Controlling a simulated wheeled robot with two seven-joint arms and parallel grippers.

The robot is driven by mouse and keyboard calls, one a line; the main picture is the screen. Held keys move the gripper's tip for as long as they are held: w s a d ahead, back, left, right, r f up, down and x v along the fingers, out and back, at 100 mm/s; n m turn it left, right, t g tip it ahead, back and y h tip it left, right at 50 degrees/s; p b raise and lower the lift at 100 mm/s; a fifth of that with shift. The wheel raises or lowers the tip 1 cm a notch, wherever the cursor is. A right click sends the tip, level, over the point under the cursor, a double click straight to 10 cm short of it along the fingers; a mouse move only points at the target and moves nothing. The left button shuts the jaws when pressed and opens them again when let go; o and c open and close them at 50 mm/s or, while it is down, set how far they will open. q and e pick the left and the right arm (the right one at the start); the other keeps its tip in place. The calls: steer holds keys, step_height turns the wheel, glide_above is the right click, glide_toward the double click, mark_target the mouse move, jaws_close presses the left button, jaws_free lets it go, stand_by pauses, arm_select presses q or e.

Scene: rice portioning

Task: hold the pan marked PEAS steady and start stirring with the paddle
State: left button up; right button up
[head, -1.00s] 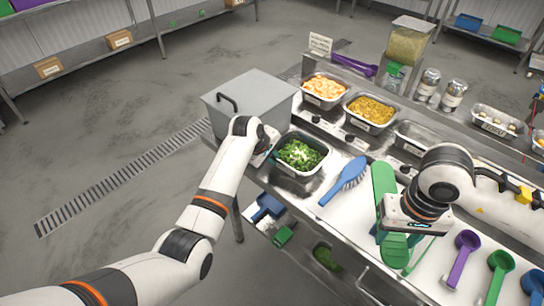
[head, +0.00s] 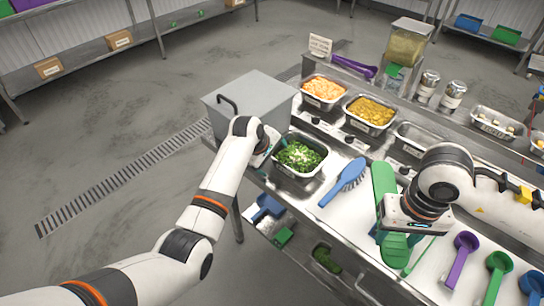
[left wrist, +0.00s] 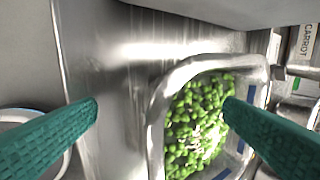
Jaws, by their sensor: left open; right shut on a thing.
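The steel pan of green peas (head: 325,160) stands at the table's left end, next to the grey lidded box; I cannot read its label. My left gripper (head: 272,157) is at the pan's left side. In the left wrist view my left gripper (left wrist: 163,108) is open. One teal finger is outside the pan (left wrist: 157,122), the other reaches over the peas, with the pan wall between them. The long green paddle (head: 383,183) lies along the white board. My right gripper (head: 408,232) is over it, shut on the paddle; the grip itself is mostly hidden.
The grey box (head: 250,100) stands close behind the left gripper. Pans of orange (head: 325,90) and yellow food (head: 370,113) stand further back. Purple (head: 462,255) and green scoops (head: 497,275) lie at right.

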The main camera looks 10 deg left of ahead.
arm_select(q)
step_height(320, 180, up, 7)
steer(key=p, duration=0.7)
steer(key=shift+f, duration=0.2)
arm_select(e)
step_height(320, 180, up, 8)
steer(key=shift+f, duration=0.2)
arm_select(q)
steer(key=shift+f, duration=0.15)
